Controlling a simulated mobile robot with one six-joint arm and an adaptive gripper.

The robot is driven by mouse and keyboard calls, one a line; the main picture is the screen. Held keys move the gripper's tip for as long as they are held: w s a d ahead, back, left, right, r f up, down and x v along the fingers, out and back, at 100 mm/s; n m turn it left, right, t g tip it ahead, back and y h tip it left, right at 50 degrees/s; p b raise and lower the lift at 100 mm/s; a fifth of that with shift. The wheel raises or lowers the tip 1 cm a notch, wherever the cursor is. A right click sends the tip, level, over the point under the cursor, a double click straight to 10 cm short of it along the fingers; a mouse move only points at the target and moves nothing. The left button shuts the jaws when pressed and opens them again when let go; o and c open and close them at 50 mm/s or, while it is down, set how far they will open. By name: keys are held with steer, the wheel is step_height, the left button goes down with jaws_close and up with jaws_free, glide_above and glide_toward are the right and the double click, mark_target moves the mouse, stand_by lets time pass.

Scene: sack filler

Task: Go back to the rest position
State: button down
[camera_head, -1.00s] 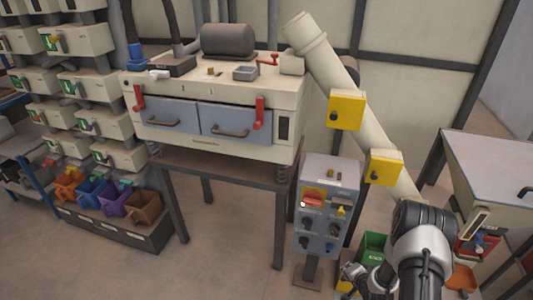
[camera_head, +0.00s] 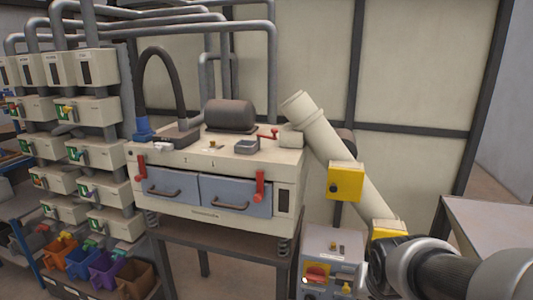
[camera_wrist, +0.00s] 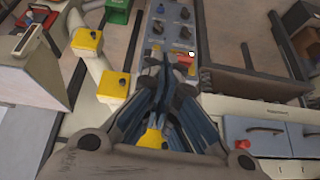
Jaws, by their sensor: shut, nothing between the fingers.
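My gripper (camera_wrist: 170,75) shows in the wrist view with its fingers together and nothing between them. It points toward the grey control box (camera_wrist: 172,28), which has knobs and a red switch on a yellow plate. In the head view my arm comes in at the lower right, in front of the grey control box (camera_head: 328,250) and the lower yellow box. The gripper's fingertips cannot be made out there.
A cream machine with blue drawers (camera_head: 235,194) stands on a dark table (camera_head: 223,236). A slanted cream pipe (camera_head: 330,130) carries a yellow box (camera_head: 345,181). A pale hopper (camera_head: 490,228) stands at right. Coloured bins (camera_head: 105,267) sit at lower left.

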steer(key=s+a+r+n, duration=0.2)
steer(key=s+a, duration=0.1)
steer(key=s, duration=0.6)
steer(key=s+a+r+n+g+y, duration=0.1)
steer(key=s+a, duration=0.3)
steer(key=s, duration=0.6)
steer(key=shift+r+n+y, duration=0.3)
steer(key=shift+r+n, duration=0.1)
steer(key=shift+r, duration=0.25)
